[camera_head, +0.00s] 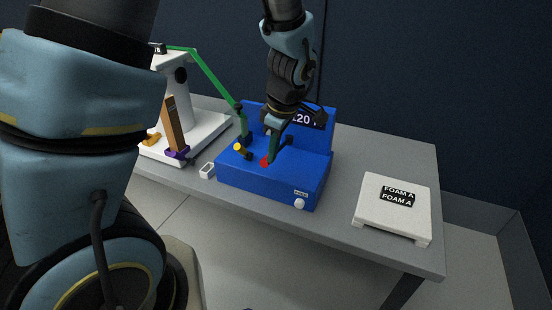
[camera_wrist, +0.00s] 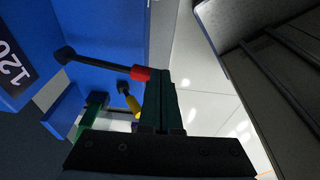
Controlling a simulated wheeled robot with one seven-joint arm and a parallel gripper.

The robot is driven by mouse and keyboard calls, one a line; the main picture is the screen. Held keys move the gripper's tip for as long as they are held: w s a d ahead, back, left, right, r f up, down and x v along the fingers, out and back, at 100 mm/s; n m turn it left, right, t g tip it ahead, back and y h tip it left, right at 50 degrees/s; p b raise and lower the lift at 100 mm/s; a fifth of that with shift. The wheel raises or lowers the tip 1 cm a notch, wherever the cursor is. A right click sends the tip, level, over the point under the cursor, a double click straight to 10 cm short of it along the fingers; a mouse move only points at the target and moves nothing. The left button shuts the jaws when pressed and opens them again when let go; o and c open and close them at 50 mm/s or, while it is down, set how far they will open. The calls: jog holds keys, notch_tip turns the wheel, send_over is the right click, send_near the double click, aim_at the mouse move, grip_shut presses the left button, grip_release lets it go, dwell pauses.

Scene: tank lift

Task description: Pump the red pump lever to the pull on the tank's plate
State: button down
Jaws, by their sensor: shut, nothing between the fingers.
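The blue pump unit (camera_head: 262,182) stands on the grey table. A black plate on its upright back reads 120 in the wrist view (camera_wrist: 12,65); it is partly covered in the head view (camera_head: 305,120). The pump lever is a black rod (camera_wrist: 100,66) with a red tip (camera_wrist: 140,73); the red tip also shows in the head view (camera_head: 264,162). My gripper (camera_head: 270,154) is shut and points down at the lever. In the wrist view its closed fingertips (camera_wrist: 160,76) are right beside the red tip; I cannot tell whether they touch.
A yellow-tipped lever (camera_head: 239,148) is close to the red one. A white stand (camera_head: 205,128) with a green arm (camera_head: 215,77) is at the left. A white block labelled FOAM A (camera_head: 370,213) lies at the right. Bare table (camera_head: 365,150) lies between it and the pump.

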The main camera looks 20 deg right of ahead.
jog(key=a+v, duration=0.1)
jog(key=v, duration=0.7)
jog(key=shift+d+r, duration=0.35)
jog(key=shift+r, duration=0.1)
dwell(1.2)
jog(key=a+r+m+p, duration=0.1)
jog(key=a+m+p, duration=0.1)
jog(key=a, duration=0.6)
jog(key=w+a+r+m+h+p, duration=0.1)
jog(key=a+m+p, duration=0.1)
jog(key=a+m, duration=0.3)
jog(key=w+a+r+m+p, duration=0.1)
jog(key=a+m+p, duration=0.1)
jog(key=a, duration=1)
jog(key=shift+r+m+h, duration=0.3)
jog(key=shift+r+m, duration=0.05)
jog(key=shift+m, duration=0.45)
